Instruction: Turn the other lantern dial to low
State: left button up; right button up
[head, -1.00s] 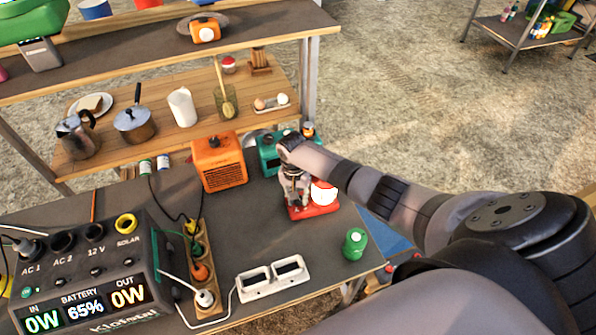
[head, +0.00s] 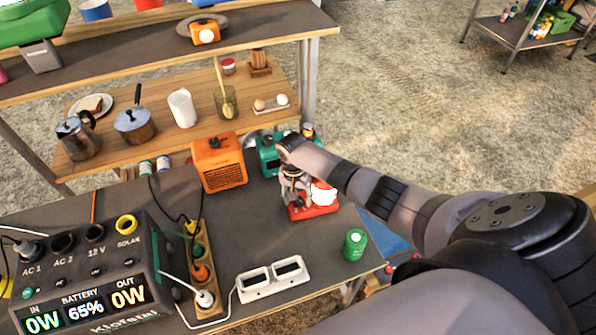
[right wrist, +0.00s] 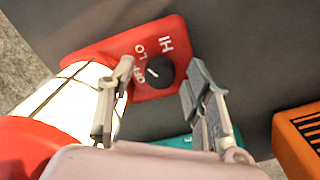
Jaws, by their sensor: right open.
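The red lantern (head: 318,208) with a white globe stands on the dark worktop, right of centre in the head view. In the right wrist view its red base (right wrist: 174,32) carries a black dial (right wrist: 158,72) with OFF, LO and HI labels. The dial's white mark is on the side toward OFF; its exact setting is hard to tell. My right gripper (right wrist: 161,70) is open, with its fingers on either side of the dial. I cannot tell if they touch it. In the head view the gripper (head: 294,188) is over the lantern's left side. My left gripper is out of view.
An orange heater-like box (head: 219,163) and a teal box (head: 268,153) stand behind the lantern. A green canister (head: 355,244) is near the front right edge. White sockets (head: 272,279), a power strip (head: 202,272) and a power station (head: 85,270) lie left and front.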

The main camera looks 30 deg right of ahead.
notch_tip(320, 180, up, 12)
jog(key=shift+w+a, duration=0.25)
jog(key=shift+w, duration=0.1)
dwell(0.7)
